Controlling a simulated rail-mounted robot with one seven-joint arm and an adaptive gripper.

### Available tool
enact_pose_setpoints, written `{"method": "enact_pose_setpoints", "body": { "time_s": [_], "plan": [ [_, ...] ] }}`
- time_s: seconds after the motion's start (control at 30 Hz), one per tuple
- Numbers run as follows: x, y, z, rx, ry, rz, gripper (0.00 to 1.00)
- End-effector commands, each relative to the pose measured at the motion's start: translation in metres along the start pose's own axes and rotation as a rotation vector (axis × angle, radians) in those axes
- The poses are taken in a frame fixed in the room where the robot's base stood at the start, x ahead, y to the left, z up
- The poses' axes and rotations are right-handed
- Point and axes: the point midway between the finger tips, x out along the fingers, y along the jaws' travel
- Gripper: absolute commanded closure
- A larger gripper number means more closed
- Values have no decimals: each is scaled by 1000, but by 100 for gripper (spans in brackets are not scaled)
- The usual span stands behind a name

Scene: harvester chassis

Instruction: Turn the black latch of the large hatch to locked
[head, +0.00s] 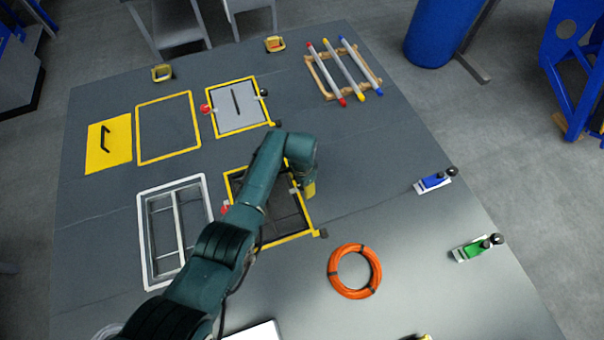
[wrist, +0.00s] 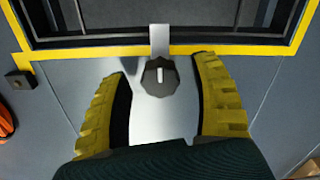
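The large hatch has a yellow frame (head: 285,239) around a dark panel, and my arm covers part of it in the head view. In the wrist view the yellow frame (wrist: 90,52) runs across the top. The black latch (wrist: 160,77) is a faceted knob with a pale mark along its middle. A silver tab (wrist: 160,40) extends from it across the frame to the hatch edge. My gripper (wrist: 161,72) is open, with one yellow finger on each side of the knob and a gap on both sides. In the head view my gripper (head: 309,189) is at the hatch's right side.
A red latch (head: 226,208) is on the hatch's left side. A small black block (head: 322,233) sits at the frame corner. An orange hose ring (head: 354,271) lies nearby. A smaller closed grey hatch (head: 238,107) is behind. Blue (head: 433,182) and green (head: 474,249) devices stand right.

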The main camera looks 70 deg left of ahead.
Motion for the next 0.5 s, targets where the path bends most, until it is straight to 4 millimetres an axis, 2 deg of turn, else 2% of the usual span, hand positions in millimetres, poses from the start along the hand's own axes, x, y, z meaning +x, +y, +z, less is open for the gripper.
{"method": "enact_pose_setpoints", "body": {
  "time_s": [0.17, 0.27, 0.37, 0.5],
  "plan": [
    [-1, 0, 0, -1, 1, 0, 36],
    [-9, -1, -1, -1, 2, -1, 36],
    [-28, -1, -1, -1, 4, -3, 36],
    [-64, -1, -1, -1, 5, -4, 36]
  ]
}}
